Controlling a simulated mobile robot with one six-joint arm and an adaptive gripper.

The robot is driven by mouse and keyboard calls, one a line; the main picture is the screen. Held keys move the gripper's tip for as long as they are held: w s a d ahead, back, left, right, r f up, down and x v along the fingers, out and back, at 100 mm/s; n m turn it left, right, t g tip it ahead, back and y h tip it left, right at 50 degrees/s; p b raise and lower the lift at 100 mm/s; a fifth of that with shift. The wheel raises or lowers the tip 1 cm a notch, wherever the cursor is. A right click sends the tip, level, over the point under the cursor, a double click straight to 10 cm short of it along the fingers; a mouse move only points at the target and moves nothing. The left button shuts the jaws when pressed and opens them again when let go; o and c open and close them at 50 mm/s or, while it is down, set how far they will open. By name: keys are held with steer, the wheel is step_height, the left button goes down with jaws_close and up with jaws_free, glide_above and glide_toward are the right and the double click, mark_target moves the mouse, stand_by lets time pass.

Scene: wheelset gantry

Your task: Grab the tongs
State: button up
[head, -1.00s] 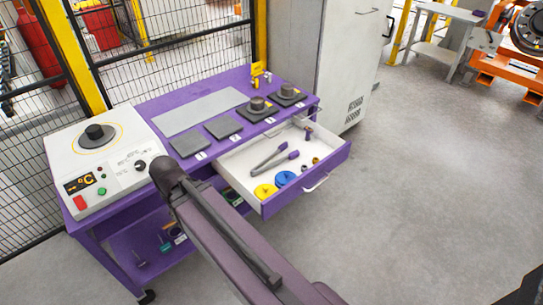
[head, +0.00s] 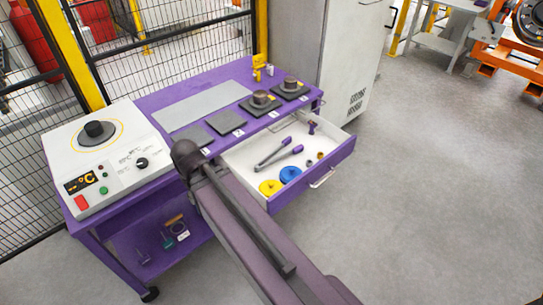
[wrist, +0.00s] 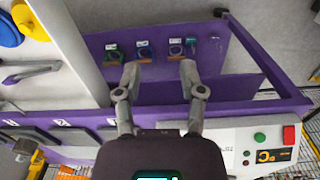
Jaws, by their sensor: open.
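The tongs (head: 270,156) lie in the open drawer (head: 322,172) of the purple bench, with two grey legs and purple tips pointing toward the back right. Part of the grey tongs (wrist: 30,71) also shows at the left edge of the wrist view. My gripper (wrist: 158,68) is open and empty, with its two fingers apart. In the wrist view it is to the right of the drawer, over the bench side with its lower shelf, and apart from the tongs. In the head view my gripper is hidden behind my arm.
A yellow disc (head: 270,187) and a blue disc (head: 290,174) lie by the tongs' near end. A heater box (head: 105,160) stands on the bench at left. Dark plates (head: 225,122) line the bench top. A grey cabinet (head: 335,60) stands behind.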

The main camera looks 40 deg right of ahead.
steer(key=w+d+f+n+h+b, duration=0.2)
steer(key=w+d+f+n+b, duration=0.2)
steer(key=d, duration=0.6)
steer(key=w+d+f+n+t+h+b, duration=0.1)
steer(key=w+d+f+n+h+b, duration=0.2)
steer(key=w+d+n+b, duration=0.3)
steer(key=w+d+f+n+h+b, duration=0.3)
steer(key=d+n, duration=0.6)
steer(key=d, duration=0.6)
steer(key=shift+w+d+f+t+b, duration=0.1)
steer(key=shift+w+f+t+b, duration=0.05)
steer(key=shift+w+f+b, duration=0.8)
steer(key=shift+w+d+f+t+b, duration=0.15)
steer(key=shift+w+f+b, duration=0.15)
steer(key=shift+w+b, duration=0.65)
steer(key=shift+s+d+n+h+b, duration=0.2)
steer(key=shift+d+n+h+b, duration=0.1)
steer(key=shift+d+n+b, duration=0.15)
steer(key=b, duration=0.5)
glide_toward(271, 154)
steer(key=x, duration=0.3)
steer(key=shift+w+f, duration=0.15)
steer(key=shift+f, duration=0.2)
steer(key=shift+b+x, duration=0.5)
steer(key=shift+x, duration=0.25)
steer(key=shift+d, duration=0.15)
steer(key=shift+b+x, duration=1.8)
steer(key=shift+x, duration=0.75)
steer(key=shift+r, duration=0.1)
